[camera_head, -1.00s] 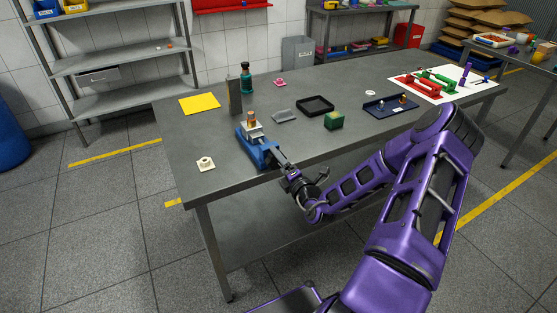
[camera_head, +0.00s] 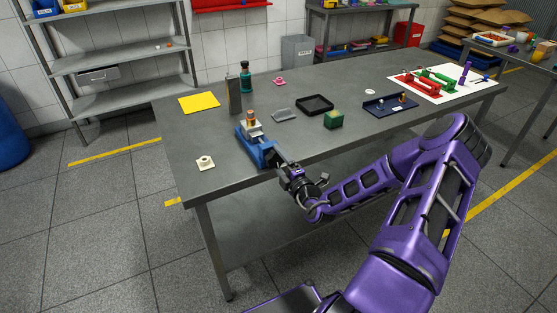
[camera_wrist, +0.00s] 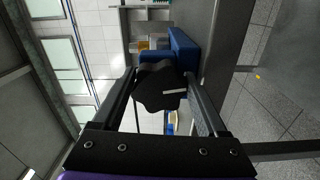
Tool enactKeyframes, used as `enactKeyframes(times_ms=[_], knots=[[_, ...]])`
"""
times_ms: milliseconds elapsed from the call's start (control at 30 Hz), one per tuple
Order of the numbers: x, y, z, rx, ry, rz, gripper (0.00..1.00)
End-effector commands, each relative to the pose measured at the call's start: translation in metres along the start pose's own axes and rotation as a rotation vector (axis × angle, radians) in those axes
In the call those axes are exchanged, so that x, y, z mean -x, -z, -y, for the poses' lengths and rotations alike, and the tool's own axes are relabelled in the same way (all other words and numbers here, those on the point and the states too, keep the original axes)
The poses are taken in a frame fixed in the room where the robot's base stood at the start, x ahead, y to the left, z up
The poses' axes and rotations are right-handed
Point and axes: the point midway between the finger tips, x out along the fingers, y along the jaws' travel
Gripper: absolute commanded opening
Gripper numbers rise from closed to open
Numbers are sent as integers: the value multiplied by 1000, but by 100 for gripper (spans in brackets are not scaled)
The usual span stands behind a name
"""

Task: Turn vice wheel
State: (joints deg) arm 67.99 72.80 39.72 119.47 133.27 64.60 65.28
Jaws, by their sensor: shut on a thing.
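The blue vice (camera_head: 256,150) stands at the near left edge of the grey table, with a white piece and a small orange-brown part (camera_head: 250,116) held at its top. In the wrist view the black lobed vice wheel (camera_wrist: 159,87) with a white mark sits between my two fingers, and the blue vice body (camera_wrist: 183,48) shows behind it. My gripper (camera_wrist: 160,95) is shut on the wheel; in the head view it is at the vice's near end (camera_head: 286,172), just off the table edge. The wheel is mostly hidden by my gripper in the head view.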

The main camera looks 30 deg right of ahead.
Motion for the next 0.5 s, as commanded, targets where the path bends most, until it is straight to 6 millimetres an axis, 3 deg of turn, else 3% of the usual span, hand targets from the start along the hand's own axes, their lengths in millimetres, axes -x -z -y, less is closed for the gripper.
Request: enactKeyframes(times_ms=[167, 200, 300, 500], knots=[[1, 2, 2, -1, 4, -3, 20], [1, 2, 2, -1, 4, -3, 83], [0, 1, 1, 0, 3, -3, 100], [0, 1, 1, 1, 2, -1, 100]])
